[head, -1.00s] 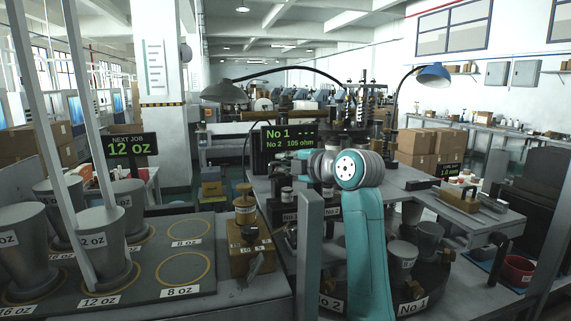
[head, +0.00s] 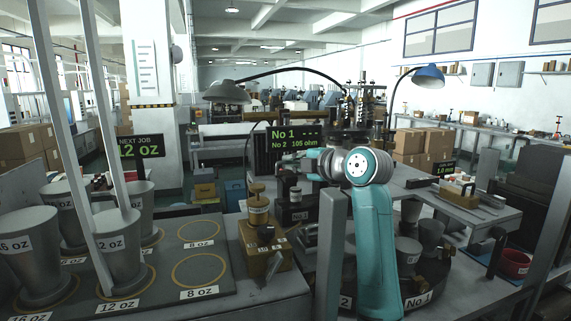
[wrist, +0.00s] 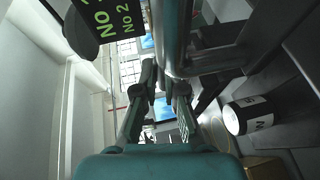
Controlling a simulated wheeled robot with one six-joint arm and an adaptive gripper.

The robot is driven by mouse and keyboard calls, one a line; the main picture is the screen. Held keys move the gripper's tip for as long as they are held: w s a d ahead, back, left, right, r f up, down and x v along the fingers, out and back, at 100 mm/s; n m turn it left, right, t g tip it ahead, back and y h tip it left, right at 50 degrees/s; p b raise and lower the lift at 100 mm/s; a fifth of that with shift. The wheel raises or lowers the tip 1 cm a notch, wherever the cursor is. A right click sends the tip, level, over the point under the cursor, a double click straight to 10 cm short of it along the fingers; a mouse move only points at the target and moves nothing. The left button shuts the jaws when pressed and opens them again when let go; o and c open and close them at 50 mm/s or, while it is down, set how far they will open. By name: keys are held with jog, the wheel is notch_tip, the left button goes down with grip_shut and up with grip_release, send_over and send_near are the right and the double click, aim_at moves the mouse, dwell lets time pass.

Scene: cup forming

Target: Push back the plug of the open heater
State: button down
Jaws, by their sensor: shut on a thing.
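The black display (head: 294,140) reads "No 1 ---" and "No 2 105 ohm", so the No 1 heater shows no reading. In the wrist view the display (wrist: 103,25) is at the upper left. My gripper (wrist: 166,82) points away from the wrist camera, its two fingers close together on a small grey part between the tips. This may be the plug, but its shape is mostly hidden. A grey metal cylinder (wrist: 172,40) stands just beyond the fingers. In the head view my wrist hides the gripper's tips. The heater's socket cannot be made out.
A white-labelled cylinder (wrist: 247,115) lies close right of my fingers in the wrist view. A brass-coloured block (head: 262,250) and a grey cup board (head: 150,290) are at the left. A grey post (head: 332,250) stands before my arm. A lamp (head: 232,92) hangs above the bench.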

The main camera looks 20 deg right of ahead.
jog(key=c, duration=1.5)
grip_release()
jog(key=shift+c, duration=0.2)
jog(key=v, duration=1.2)
